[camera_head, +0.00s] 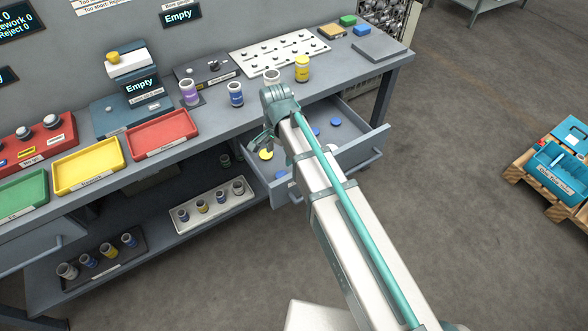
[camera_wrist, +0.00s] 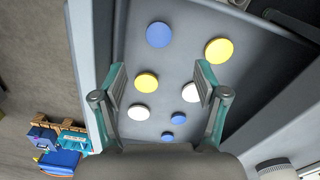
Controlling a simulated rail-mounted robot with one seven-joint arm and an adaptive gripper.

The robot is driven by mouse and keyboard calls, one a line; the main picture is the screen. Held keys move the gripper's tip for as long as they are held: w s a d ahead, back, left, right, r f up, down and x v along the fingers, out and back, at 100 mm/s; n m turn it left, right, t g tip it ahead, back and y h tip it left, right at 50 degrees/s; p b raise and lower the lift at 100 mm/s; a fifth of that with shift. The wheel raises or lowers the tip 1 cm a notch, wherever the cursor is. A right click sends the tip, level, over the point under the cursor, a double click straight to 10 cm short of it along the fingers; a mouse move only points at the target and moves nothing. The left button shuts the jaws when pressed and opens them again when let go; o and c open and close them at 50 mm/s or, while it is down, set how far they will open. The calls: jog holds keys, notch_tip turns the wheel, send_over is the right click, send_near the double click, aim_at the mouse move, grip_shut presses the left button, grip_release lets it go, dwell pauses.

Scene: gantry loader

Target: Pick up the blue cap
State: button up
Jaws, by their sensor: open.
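Blue caps lie flat in the open drawer (camera_head: 372,139). In the wrist view a larger blue cap (camera_wrist: 159,35) lies beyond my fingertips, and two smaller-looking blue caps (camera_wrist: 178,118) (camera_wrist: 167,136) lie nearer, between my fingers. In the head view, blue caps (camera_head: 336,122) (camera_head: 281,174) show on either side of my arm. My gripper (camera_wrist: 162,78) is open and empty above the drawer, its fingers apart over the caps. My arm hides part of the drawer in the head view.
Yellow caps (camera_wrist: 219,50) (camera_wrist: 146,81) and white caps (camera_wrist: 138,112) (camera_wrist: 190,92) share the drawer. Its walls rise around them. The bench top above holds a yellow bottle (camera_head: 302,69), a blue bottle (camera_head: 235,94) and a purple bottle (camera_head: 189,92). Open floor lies right of the drawer.

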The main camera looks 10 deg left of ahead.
aim_at(281, 175)
notch_tip(281, 175, down, 4)
jog(key=shift+s+a+p, duration=0.1)
jog(key=shift+s+p, duration=0.05)
jog(key=shift+p, duration=0.2)
jog(key=shift+d+f+p, duration=0.2)
jog(key=shift+f+p, duration=0.8)
jog(key=shift+f, duration=2.25)
jog(key=shift+c, duration=0.2)
jog(key=c, duration=0.9)
